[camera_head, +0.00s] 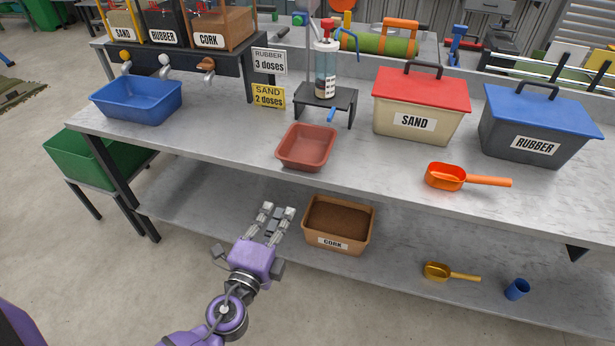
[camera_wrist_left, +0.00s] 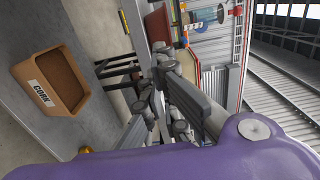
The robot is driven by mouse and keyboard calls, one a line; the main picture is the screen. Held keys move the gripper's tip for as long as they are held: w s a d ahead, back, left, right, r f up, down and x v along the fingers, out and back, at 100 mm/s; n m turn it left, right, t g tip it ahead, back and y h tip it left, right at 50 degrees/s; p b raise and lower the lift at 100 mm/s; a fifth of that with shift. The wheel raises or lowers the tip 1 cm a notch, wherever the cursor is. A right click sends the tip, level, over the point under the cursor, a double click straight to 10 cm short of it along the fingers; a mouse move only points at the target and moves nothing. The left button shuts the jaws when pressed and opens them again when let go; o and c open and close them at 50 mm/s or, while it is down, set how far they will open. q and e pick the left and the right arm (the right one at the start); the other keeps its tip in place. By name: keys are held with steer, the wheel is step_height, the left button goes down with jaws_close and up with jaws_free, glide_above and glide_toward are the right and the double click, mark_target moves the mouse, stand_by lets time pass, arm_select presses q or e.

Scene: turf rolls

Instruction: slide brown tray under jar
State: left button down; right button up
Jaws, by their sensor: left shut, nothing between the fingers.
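The brown tray (camera_head: 306,146), reddish and empty, lies flat on the bench top, in front of and a little left of a small dark stand (camera_head: 341,97). The clear jar (camera_head: 325,78) with a red top and dark layered contents stands upright on that stand; a blue lever (camera_head: 331,115) shows at the stand's front. The tray is not under the jar. My left gripper (camera_head: 278,209) is in front of the bench, below the tray and left of the cork box. It is shut and empty; its fingers also show in the left wrist view (camera_wrist_left: 165,105). My right gripper is out of view.
The cork box (camera_head: 338,226) sits on the lower shelf with a yellow scoop (camera_head: 450,272) and blue cup (camera_head: 517,289). On the bench are a blue tray (camera_head: 138,101), sand bin (camera_head: 420,105), rubber bin (camera_head: 538,125) and orange scoop (camera_head: 466,178). The bench's front edge lies above my gripper.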

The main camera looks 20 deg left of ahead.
arm_select(q)
steer(key=p, duration=0.1)
glide_toward(300, 168)
steer(key=w, duration=0.2)
steer(key=w+p, duration=0.1)
steer(key=w, duration=0.3)
steer(key=shift+r, duration=0.35)
steer(key=shift+w+d, duration=0.1)
steer(key=shift+w, duration=0.3)
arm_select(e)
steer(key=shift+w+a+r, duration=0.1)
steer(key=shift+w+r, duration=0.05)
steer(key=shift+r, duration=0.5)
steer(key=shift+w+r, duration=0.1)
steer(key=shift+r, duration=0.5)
arm_select(q)
steer(key=w, duration=0.1)
steer(key=w+b, duration=0.1)
steer(key=w, duration=0.3)
steer(key=shift+w+d+f+b, duration=0.1)
steer(key=shift+w+f+b, duration=0.1)
steer(key=shift+f+b, duration=0.15)
steer(key=shift+w+r, duration=0.15)
steer(key=shift+w, duration=0.2)
steer(key=shift+w+r, duration=0.1)
steer(key=shift+r, duration=0.1)
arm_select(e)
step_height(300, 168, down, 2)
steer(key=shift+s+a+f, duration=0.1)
